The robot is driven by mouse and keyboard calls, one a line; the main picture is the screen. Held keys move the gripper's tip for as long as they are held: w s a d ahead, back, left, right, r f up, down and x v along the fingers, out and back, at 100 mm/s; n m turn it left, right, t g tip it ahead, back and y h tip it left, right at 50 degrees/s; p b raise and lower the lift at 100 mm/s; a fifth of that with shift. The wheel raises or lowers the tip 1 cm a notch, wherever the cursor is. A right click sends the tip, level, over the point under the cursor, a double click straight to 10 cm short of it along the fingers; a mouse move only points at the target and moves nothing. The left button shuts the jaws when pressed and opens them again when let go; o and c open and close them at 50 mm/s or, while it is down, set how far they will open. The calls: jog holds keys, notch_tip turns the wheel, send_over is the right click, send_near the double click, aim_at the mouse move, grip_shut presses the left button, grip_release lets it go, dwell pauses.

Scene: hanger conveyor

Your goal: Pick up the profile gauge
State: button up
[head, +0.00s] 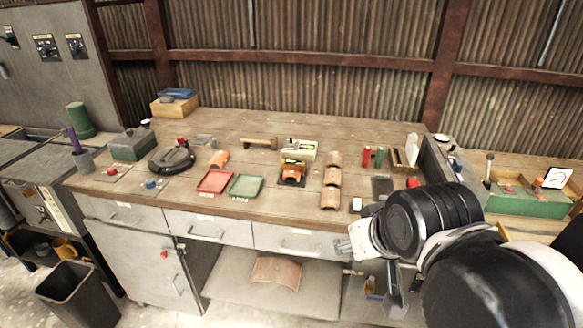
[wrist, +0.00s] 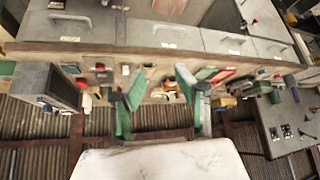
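I cannot tell for certain which small item on the workbench (head: 200,133) is the profile gauge. An orange curved piece sits on a dark stand (head: 292,172) near the middle of the bench, in front of a pale box (head: 300,150). A smaller orange piece (head: 219,158) lies farther left, behind the red tray (head: 215,181). My gripper is at the bench's front right in the head view, partly hidden by my arm. In the wrist view my gripper (wrist: 165,95) has its two green-faced fingers wide apart, with nothing between them.
A green tray (head: 245,186) lies beside the red one. Several brown curved pieces (head: 332,175) form a row to the right. A grey cabinet (head: 437,165) and a green box (head: 530,203) stand at the right.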

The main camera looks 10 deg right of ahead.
jog(key=shift+o, duration=0.4)
jog(key=o, duration=1.4)
jog(key=shift+c, duration=0.2)
